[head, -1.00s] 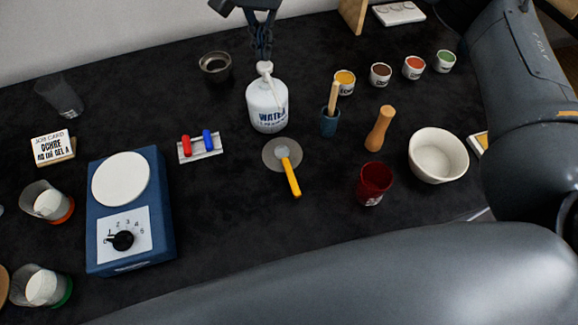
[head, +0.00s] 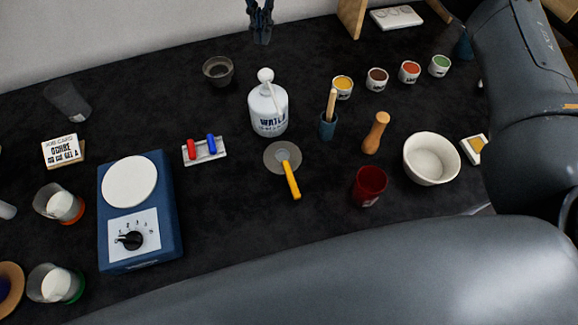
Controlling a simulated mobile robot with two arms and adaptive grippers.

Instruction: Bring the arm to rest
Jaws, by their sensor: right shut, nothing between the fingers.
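The bottle stands upright on the black table (head: 330,225). A large grey arm of mine fills the right side and the lower edge. My left gripper is not in view.
A blue hotplate (head: 140,255) and beakers stand at the left. A red cup (head: 369,186), a white bowl (head: 431,159), a wooden pestle (head: 376,133) and several small pigment pots (head: 376,80) stand at the right. A yellow-handled tool (head: 290,180) lies mid-table.

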